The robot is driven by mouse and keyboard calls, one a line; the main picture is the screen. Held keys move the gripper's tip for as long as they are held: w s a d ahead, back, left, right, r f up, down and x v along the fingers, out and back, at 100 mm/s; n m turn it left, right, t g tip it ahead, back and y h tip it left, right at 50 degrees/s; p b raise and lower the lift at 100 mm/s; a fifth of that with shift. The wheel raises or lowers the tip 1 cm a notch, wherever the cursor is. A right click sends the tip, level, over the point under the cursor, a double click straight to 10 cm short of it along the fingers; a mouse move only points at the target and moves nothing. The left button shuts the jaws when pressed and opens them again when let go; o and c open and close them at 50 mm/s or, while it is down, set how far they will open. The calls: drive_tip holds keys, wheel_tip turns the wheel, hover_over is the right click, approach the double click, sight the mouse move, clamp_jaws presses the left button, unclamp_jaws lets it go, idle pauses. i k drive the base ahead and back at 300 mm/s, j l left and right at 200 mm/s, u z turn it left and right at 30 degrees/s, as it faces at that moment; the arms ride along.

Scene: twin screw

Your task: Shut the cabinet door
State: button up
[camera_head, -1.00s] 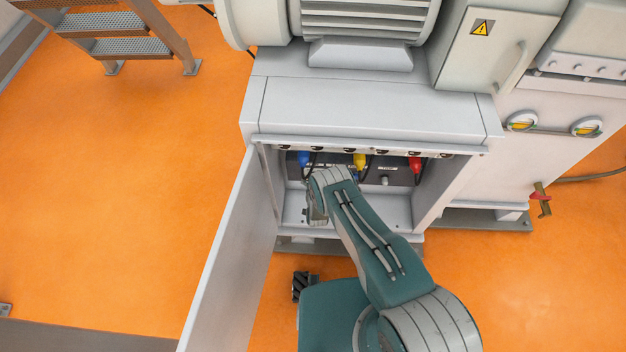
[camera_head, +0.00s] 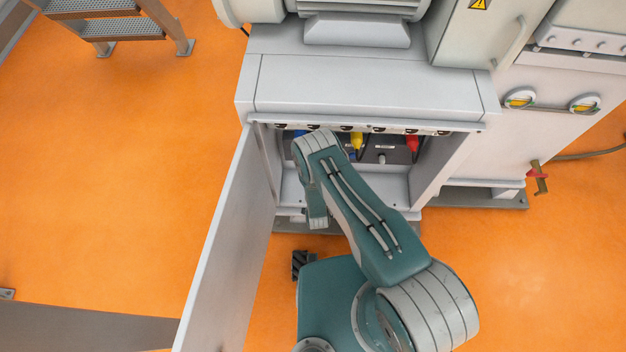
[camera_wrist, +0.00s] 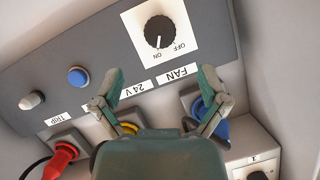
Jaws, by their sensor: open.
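The cabinet door (camera_head: 222,245) is a pale grey panel hinged at the left side of the cabinet (camera_head: 370,85). It stands wide open, swung out toward the camera. My arm reaches up to the cabinet's opening, to the right of the door. My gripper (camera_wrist: 160,90) is open and empty in the wrist view, its fingers spread in front of the grey panel inside the cabinet. No contact with the door shows. In the head view the fingers are hidden behind my arm.
Inside are a red plug (camera_head: 412,143), a yellow plug (camera_head: 357,141), a blue plug (camera_wrist: 210,115), and a FAN knob (camera_wrist: 159,32). Metal steps (camera_head: 100,25) stand at the far left. The orange floor (camera_head: 110,190) left of the door is clear.

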sight(216, 317)
drive_tip(key=k+l, duration=0.1)
drive_tip(key=k, duration=0.9)
